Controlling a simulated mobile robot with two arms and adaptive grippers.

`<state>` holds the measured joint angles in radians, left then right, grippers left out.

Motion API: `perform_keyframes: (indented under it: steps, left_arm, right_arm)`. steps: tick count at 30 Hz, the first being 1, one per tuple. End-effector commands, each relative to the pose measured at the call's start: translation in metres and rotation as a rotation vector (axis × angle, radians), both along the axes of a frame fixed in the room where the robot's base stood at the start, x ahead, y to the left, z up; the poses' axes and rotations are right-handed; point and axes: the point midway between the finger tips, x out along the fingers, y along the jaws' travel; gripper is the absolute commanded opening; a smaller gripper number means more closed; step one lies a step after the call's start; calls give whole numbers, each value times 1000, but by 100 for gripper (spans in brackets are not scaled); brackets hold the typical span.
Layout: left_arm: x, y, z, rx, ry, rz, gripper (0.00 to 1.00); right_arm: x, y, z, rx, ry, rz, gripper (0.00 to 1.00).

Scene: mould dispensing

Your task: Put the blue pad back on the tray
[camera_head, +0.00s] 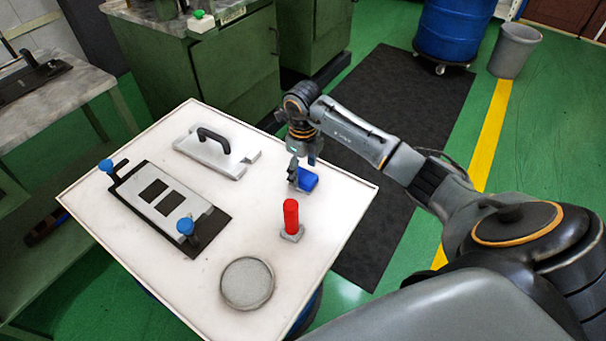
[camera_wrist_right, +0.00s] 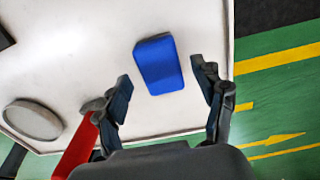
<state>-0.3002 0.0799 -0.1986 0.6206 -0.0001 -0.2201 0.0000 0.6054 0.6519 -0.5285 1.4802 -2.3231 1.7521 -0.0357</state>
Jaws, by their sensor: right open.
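The blue pad (camera_head: 308,180) lies on the white tray-like top (camera_head: 342,203) near its right edge. In the right wrist view the blue pad (camera_wrist_right: 158,64) sits just ahead of and between the spread fingers, with white surface showing around it. My right gripper (camera_head: 299,172) is above and beside the pad in the head view and partly covers it. In the right wrist view my right gripper (camera_wrist_right: 161,77) is open, with gaps between the fingers and the pad. My left gripper is not in view.
A red-handled tool (camera_head: 291,217) stands close in front of the pad. A round grey dish (camera_head: 247,283), a mould plate with blue knobs (camera_head: 165,203) and a plate with a black handle (camera_head: 214,151) share the white top. Bare space lies between them.

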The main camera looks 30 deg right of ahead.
Motion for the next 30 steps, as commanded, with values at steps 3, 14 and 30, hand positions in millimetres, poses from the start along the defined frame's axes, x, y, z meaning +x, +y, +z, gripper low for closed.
perform_keyframes:
  steps: [3, 14, 30]
  left_arm:
    - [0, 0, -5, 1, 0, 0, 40]
    - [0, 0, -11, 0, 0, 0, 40]
    - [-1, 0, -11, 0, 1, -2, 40]
  right_arm:
    - [1, -1, 28, -3, -7, 1, 69]
    - [1, 0, 89, 0, -2, -1, 69]
    - [0, 0, 96, 0, 0, -1, 69]
